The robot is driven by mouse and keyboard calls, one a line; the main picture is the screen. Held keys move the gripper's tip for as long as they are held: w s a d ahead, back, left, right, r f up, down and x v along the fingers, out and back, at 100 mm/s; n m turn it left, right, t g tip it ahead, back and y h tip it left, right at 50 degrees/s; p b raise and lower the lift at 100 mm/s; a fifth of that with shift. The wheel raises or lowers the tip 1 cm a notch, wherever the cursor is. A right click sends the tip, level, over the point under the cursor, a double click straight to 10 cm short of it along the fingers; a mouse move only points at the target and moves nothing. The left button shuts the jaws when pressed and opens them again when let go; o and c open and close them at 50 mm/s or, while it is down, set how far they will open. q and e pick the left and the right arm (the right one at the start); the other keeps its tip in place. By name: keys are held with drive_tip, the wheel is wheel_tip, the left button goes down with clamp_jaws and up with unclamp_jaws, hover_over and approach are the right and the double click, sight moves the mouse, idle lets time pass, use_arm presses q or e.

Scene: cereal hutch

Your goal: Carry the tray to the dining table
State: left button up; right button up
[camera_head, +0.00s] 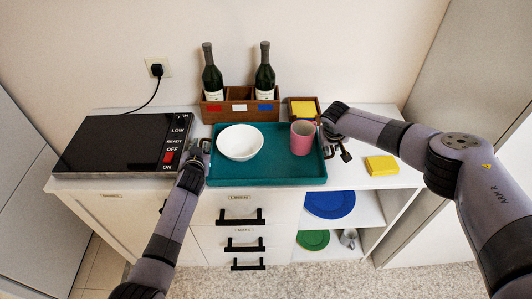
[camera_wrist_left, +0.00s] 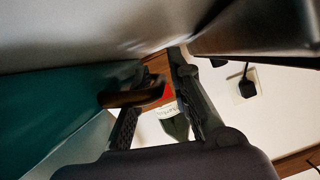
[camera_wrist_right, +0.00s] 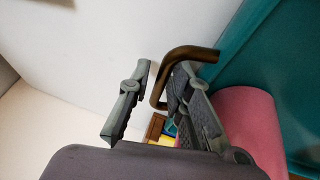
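The teal tray (camera_head: 265,176) lies flat on the white hutch top. It holds a white bowl (camera_head: 239,142) at left and a pink cup (camera_head: 303,138) at right. My left gripper (camera_head: 201,148) is at the tray's left side. In the left wrist view, its fingers (camera_wrist_left: 160,95) are apart, with the dark bronze left handle (camera_wrist_left: 132,97) reaching between them. My right gripper (camera_head: 335,150) is at the right side. In the right wrist view, its fingers (camera_wrist_right: 160,95) are apart, with the right handle (camera_wrist_right: 185,55) reaching between them. The dining table is not in view.
A black cooktop (camera_head: 112,142) stands close left of the tray. A wooden bottle box (camera_head: 238,105) stands behind it, beside a small box with a yellow item (camera_head: 304,108). A yellow block (camera_head: 381,165) lies right of the tray. Drawers (camera_head: 245,215) and open shelves are below.

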use_arm(q)
drive_tip(key=shift+c, duration=0.5)
use_arm(e)
drive_tip(key=shift+c, duration=0.5)
use_arm(q)
clamp_jaws()
use_arm(e)
clamp_jaws()
use_arm(q)
drive_tip(key=shift+w+r, duration=0.1)
drive_tip(key=shift+r, duration=0.15)
use_arm(e)
drive_tip(key=shift+w+r, duration=0.15)
drive_tip(key=shift+r, duration=0.1)
